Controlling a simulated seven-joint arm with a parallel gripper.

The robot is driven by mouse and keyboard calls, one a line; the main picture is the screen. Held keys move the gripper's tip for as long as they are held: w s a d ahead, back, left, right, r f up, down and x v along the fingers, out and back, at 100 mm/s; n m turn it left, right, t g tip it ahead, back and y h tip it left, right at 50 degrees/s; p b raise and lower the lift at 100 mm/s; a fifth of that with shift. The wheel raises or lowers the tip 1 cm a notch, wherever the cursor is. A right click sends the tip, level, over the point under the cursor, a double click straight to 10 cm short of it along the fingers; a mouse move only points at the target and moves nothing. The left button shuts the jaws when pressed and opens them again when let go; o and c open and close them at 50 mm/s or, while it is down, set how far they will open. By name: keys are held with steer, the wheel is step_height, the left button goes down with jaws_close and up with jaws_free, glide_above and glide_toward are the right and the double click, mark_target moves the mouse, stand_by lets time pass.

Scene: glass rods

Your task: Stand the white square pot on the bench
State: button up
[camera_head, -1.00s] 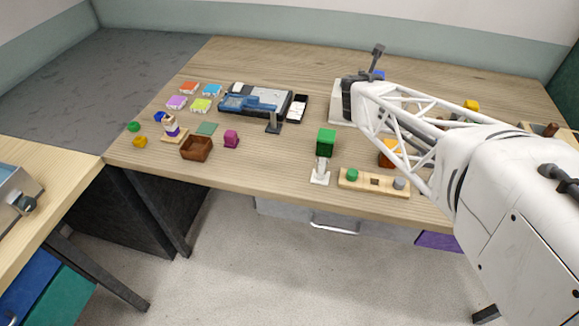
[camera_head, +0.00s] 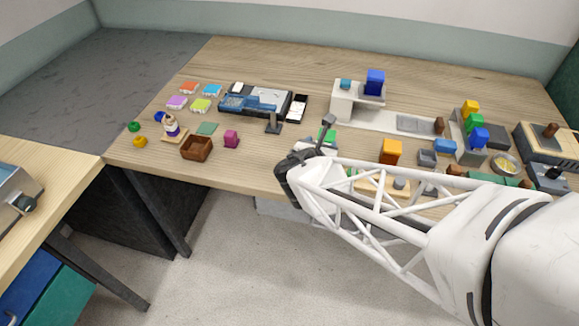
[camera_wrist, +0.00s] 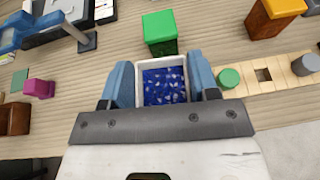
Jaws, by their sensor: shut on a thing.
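My gripper (camera_head: 303,158) is over the front part of the wooden bench (camera_head: 250,170), beside the green block. In the wrist view my gripper (camera_wrist: 162,80) is shut on the white square pot (camera_wrist: 160,61), with one blue-grey finger on each side. The pot looks upright and holds blue speckled filling. In the head view the pot is mostly hidden by my gripper. I cannot tell whether its base touches the bench.
The green block (camera_wrist: 160,32) is just beyond the pot. A wooden strip (camera_wrist: 285,76) with a green peg lies to the right. A magenta block (camera_head: 231,138) and brown bowl (camera_head: 196,148) stand to the left. Bare bench lies between magenta block and gripper.

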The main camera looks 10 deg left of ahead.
steer(key=s+f+y, duration=0.1)
steer(key=s+f, duration=0.3)
steer(key=s, duration=0.7)
steer(key=shift+s+a+n, duration=0.15)
steer(key=shift+s+n, duration=0.05)
steer(key=shift+n, duration=0.2)
steer(key=shift+w, duration=0.1)
steer(key=w+a, duration=0.2)
steer(key=w, duration=0.2)
steer(key=w+a+f, duration=0.1)
steer(key=w+a, duration=0.2)
steer(key=w, duration=0.2)
steer(key=w+a, duration=0.3)
steer(key=w, duration=0.1)
steer(key=shift+w+a+f, duration=0.1)
steer(key=shift+w+f, duration=0.1)
steer(key=shift+w, duration=0.1)
steer(key=shift+f, duration=1.75)
